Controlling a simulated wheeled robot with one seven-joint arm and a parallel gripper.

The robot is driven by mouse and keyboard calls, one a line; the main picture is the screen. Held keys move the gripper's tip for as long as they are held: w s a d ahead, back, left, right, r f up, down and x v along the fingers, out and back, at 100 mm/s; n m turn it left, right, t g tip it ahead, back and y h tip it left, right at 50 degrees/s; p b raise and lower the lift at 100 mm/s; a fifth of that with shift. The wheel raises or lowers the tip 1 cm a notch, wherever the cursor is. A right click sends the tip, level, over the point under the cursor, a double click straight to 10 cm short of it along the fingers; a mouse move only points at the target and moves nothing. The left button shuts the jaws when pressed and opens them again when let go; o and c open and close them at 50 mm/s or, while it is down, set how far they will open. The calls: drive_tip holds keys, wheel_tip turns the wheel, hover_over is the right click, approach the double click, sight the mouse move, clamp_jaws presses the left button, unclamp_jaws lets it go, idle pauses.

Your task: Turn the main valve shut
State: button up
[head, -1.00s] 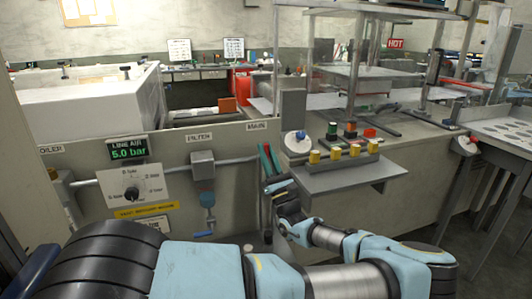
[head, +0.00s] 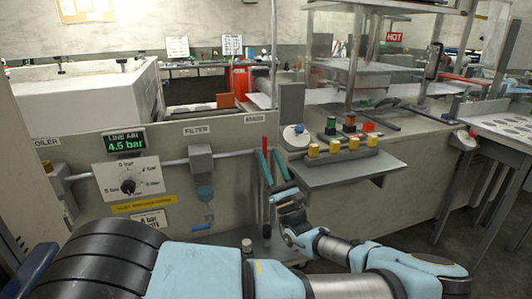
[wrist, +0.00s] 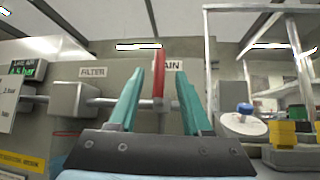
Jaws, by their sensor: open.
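The main valve's red lever (head: 264,143) is at the right end of the grey pipe, under the MAIN label (head: 255,119). In the wrist view the lever (wrist: 158,75) stands upright, crosswise to the pipe, and partly covers the label. My gripper (head: 270,157) is open, its teal fingers one on each side of the lever. In the wrist view the gripper (wrist: 160,88) shows gaps between the fingers and the lever; I cannot tell whether either finger touches it. The LINE AIR display (head: 126,142) reads 4.5 bar.
The filter (head: 201,160) hangs on the pipe to the left, with a selector dial (head: 128,186) further left. A grey shelf (head: 340,170) with yellow buttons (head: 333,146) juts out just right of my gripper.

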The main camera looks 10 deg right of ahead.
drive_tip(key=b+v, duration=0.1)
drive_tip(key=v, duration=0.5)
drive_tip(key=shift+f, duration=0.1)
